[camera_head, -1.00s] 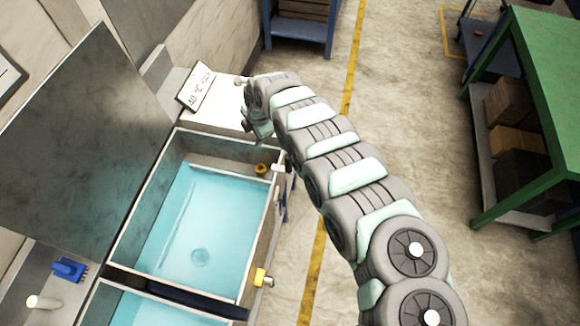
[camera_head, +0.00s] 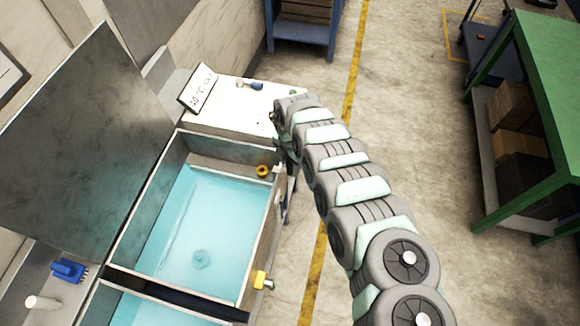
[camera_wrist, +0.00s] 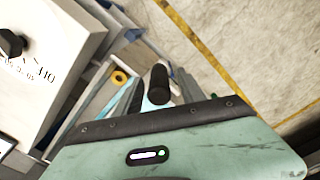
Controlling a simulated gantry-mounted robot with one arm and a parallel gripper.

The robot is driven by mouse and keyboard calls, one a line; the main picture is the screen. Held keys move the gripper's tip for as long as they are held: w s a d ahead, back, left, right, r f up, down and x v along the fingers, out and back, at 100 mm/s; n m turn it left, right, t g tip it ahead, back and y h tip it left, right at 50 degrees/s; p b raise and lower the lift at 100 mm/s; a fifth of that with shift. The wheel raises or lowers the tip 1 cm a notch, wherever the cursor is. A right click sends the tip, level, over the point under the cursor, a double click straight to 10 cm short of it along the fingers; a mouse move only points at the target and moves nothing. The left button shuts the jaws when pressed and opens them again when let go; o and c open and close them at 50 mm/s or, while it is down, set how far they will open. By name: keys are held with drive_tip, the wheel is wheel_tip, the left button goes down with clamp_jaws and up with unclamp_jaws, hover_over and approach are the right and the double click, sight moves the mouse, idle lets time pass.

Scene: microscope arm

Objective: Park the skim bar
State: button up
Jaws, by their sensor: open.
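A long dark bar (camera_head: 180,297) lies across the tank in the head view, between the large water basin and the nearer one. It looks like the skim bar, but I cannot be sure. My gripper (camera_head: 286,148) is at the tank's far right corner, mostly hidden by my arm, well away from that bar. In the wrist view a dark upright cylinder (camera_wrist: 158,85) stands beyond my green wrist housing; I cannot tell what it belongs to. My gripper is open, and nothing shows held in it.
The tank (camera_head: 120,235) holds blue water. A yellow ring fitting (camera_head: 262,171) and a yellow valve (camera_head: 262,280) are at its right side. A white housing (camera_head: 225,118) with a tilted display is behind it. A blue brush (camera_head: 68,270) lies left. Open floor lies right, before a green bench (camera_head: 545,60).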

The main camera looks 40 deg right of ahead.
drive_tip(key=shift+w+a+f, duration=0.1)
drive_tip(key=shift+f, duration=1.15)
drive_tip(key=shift+c, duration=0.4)
clamp_jaws()
